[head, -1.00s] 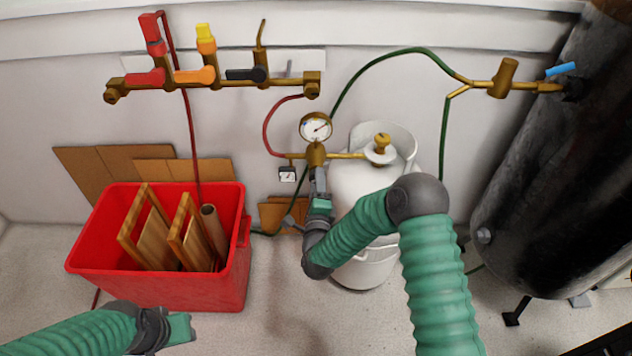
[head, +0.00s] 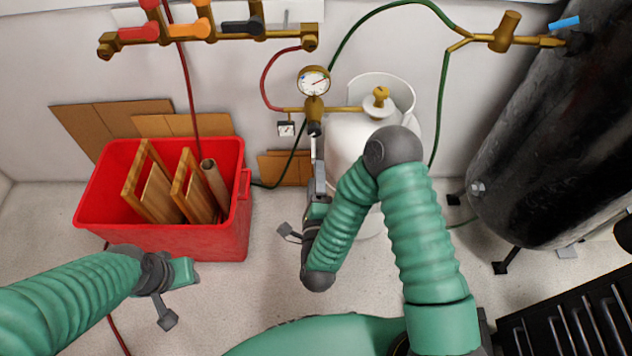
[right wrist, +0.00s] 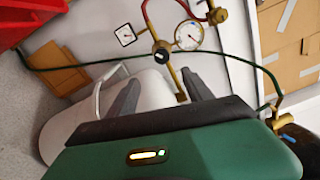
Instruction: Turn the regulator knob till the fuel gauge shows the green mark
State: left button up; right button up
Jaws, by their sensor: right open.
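The brass regulator (head: 313,109) sits above the white gas cylinder (head: 347,150), with its dark knob (head: 314,129) facing out; the knob (right wrist: 162,54) also shows in the right wrist view. A round white gauge (head: 313,81) is on top of the regulator, with a reddish needle; its marks are too small to read. A small square dial (head: 286,129) hangs to the left. My right gripper (head: 315,152) is open and empty, just below and in front of the knob, apart from it. My left gripper (head: 190,272) is in front of the red crate; its jaws are unclear.
The red crate (head: 175,240) holds wooden frames and a tube at the left. A brass valve manifold (head: 215,36) is on the wall above. A red hose (head: 266,82) and green hose (head: 345,40) run near the regulator. A dark tank (head: 545,140) stands at the right.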

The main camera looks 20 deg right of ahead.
jog(key=b+v, duration=0.1)
jog(key=v, duration=0.1)
jog(key=shift+s+a+b, duration=0.1)
jog(key=shift+s+b, duration=0.2)
jog(key=shift+b, duration=0.1)
